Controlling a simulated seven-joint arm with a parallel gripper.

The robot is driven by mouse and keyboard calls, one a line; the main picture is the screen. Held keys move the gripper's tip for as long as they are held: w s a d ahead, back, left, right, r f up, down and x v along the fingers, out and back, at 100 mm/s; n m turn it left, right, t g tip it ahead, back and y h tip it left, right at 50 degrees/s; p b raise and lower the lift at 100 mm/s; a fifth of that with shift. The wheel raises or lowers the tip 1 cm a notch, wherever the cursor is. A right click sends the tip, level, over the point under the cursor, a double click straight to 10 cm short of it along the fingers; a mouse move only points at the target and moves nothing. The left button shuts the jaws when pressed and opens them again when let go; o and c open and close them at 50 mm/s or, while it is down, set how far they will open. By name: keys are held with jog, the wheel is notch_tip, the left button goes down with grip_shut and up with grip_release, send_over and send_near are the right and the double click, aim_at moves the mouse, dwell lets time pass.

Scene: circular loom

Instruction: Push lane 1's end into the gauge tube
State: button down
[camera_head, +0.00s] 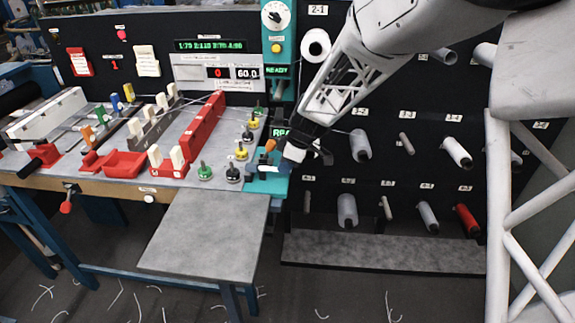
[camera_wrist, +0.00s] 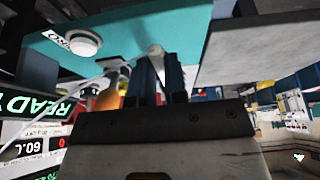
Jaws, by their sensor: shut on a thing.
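My gripper (camera_head: 294,153) is at the teal plate (camera_head: 266,186) on the right corner of the loom table. In the wrist view its dark fingers (camera_wrist: 158,72) are close together, with a pale rounded end (camera_wrist: 155,50) at their tips. A thin pale strand (camera_wrist: 102,68) runs from the left to the fingers; I take it as lane 1's end, held there. The teal plate (camera_wrist: 130,25) fills the upper wrist view and carries a white round fitting (camera_wrist: 84,43). I cannot tell which part is the gauge tube, or whether the strand is in it.
An orange-tipped tool (camera_head: 268,147) stands beside the gripper, and its orange body (camera_wrist: 117,78) shows in the wrist view. Several knobs (camera_head: 241,151) stand to the left. A bare grey shelf (camera_head: 208,235) lies in front. Spools (camera_head: 360,146) hang on the black panel to the right.

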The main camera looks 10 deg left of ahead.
jog(key=shift+a, duration=1.35)
dwell(0.6)
jog(key=c, duration=1.1)
grip_release()
jog(key=shift+v, duration=3.9)
